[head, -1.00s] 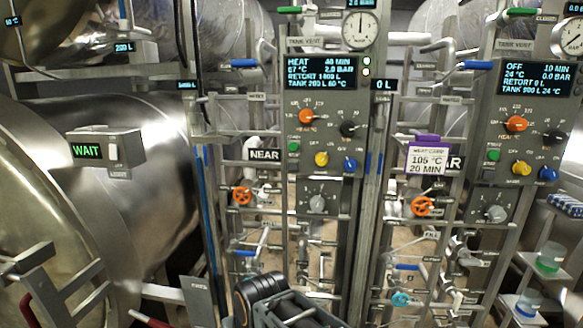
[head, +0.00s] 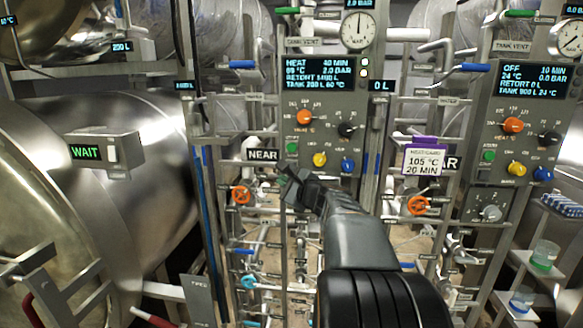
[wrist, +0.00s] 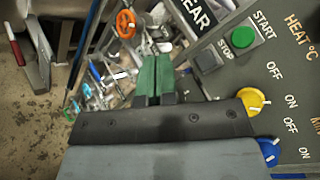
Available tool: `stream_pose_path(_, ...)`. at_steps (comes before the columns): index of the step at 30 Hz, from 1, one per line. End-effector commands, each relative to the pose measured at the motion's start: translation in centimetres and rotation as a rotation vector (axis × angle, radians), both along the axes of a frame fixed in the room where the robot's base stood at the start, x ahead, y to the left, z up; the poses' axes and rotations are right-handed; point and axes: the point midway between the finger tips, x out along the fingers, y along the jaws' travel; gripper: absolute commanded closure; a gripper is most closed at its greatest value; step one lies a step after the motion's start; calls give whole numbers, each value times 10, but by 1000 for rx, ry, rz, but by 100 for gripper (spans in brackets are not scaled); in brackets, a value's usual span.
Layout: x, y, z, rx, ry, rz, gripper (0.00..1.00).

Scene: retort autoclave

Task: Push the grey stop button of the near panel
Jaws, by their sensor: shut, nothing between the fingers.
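The grey stop button (wrist: 208,61) shows in the wrist view on the near panel (wrist: 285,85), beside the green start button (wrist: 243,36). My gripper (wrist: 156,62) has its two green fingers together, empty, to the left of the stop button in that view and apart from it. In the head view my gripper (head: 288,182) is in front of the lower left part of the near panel (head: 325,125), below the green start button (head: 291,148). I cannot make out the stop button clearly in the head view.
The NEAR label (head: 262,155) is left of the panel's buttons. An orange knob (head: 305,117), a yellow knob (head: 320,159) and a blue knob (head: 347,165) are close by. An orange valve wheel (head: 241,194) and pipes are lower left. A second panel (head: 525,125) stands right.

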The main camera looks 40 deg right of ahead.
Motion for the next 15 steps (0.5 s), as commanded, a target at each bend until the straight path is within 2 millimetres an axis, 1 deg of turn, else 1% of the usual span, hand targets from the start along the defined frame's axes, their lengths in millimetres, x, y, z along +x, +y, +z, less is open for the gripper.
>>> stream_pose_path(3,0,-4,2,12,-8,-9,100)
stream_pose_path(11,0,-3,2,11,-7,-9,100)
stream_pose_path(15,3,-6,3,11,-7,-8,100)
